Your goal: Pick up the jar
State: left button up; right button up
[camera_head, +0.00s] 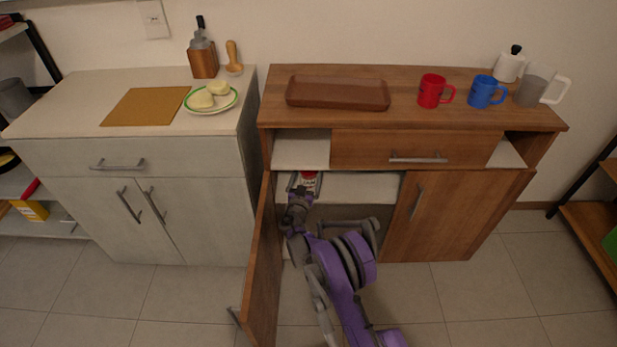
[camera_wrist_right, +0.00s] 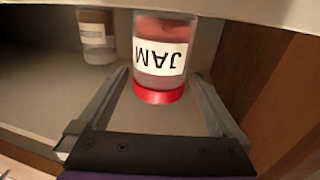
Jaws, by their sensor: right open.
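The jam jar (camera_head: 309,179) stands in the open left cupboard of the wooden cabinet. In the right wrist view the jam jar (camera_wrist_right: 162,52) appears upside down, with reddish contents, a white JAM label and a red lid. My right gripper (camera_head: 303,185) reaches into the cupboard at the jar. In the wrist view its two fingers (camera_wrist_right: 158,88) are spread on either side of the jar, with visible gaps, so it is open and not closed on it. My left gripper is in neither view.
A second jar (camera_wrist_right: 97,38) with a pale label stands beside it in the cupboard. The open cupboard door (camera_head: 262,265) is close to the left of my right arm. The cabinet top (camera_head: 400,117) holds a brown tray (camera_head: 338,93) and several cups.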

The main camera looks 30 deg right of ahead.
jog(key=shift+w+d+r, duration=0.1)
jog(key=shift+w+d, duration=0.35)
jog(key=shift+w, duration=0.1)
jog(key=c, duration=1.5)
